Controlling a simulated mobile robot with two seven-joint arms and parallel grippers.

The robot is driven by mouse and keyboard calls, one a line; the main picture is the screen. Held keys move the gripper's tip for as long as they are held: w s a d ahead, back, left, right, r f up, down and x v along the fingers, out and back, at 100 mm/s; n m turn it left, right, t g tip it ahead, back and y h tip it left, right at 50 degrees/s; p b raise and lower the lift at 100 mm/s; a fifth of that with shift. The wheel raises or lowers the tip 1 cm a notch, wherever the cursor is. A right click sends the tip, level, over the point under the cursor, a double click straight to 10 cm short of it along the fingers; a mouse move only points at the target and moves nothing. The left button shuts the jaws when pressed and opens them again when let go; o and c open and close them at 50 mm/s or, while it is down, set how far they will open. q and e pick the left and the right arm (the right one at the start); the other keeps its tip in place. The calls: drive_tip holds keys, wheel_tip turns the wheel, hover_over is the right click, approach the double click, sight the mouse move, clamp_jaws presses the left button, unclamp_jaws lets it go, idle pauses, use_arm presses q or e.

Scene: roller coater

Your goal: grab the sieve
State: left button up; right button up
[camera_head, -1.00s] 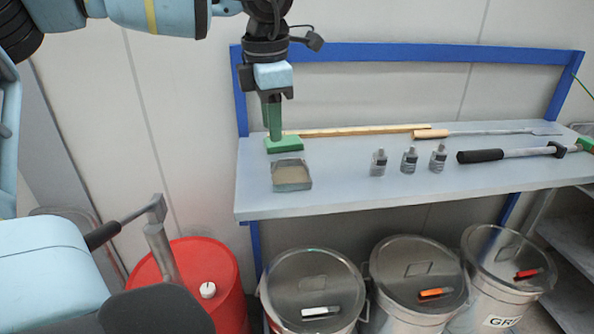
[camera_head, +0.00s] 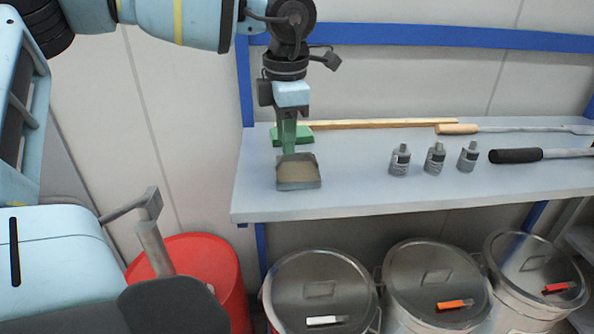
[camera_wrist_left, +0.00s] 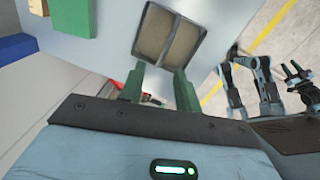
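The sieve (camera_head: 299,183), a small square tray with a brown mesh and grey rim, lies on the left part of the grey-blue shelf. It also shows in the left wrist view (camera_wrist_left: 153,32), with a bar across its middle. My left gripper (camera_head: 288,152) points down at the sieve's back edge in the head view. In the left wrist view its two green fingers (camera_wrist_left: 160,75) are apart, with nothing held between them. Their tips are close to the sieve's near edge; I cannot tell whether they touch.
A green block (camera_head: 304,140) and long wooden handle (camera_head: 390,124) lie behind the sieve. Several small grey bottles (camera_head: 434,160) and black-handled tool (camera_head: 515,156) are to the right. Lidded metal bins (camera_head: 320,290) and a red barrel (camera_head: 205,262) stand below the shelf (camera_head: 350,200).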

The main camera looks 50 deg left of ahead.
sight(300, 170)
use_arm(q)
drive_tip(key=shift+a+f, duration=0.2)
drive_tip(key=shift+f, duration=1.1)
drive_tip(key=shift+a+f, duration=0.15)
drive_tip(key=shift+f, duration=1.15)
clamp_jaws()
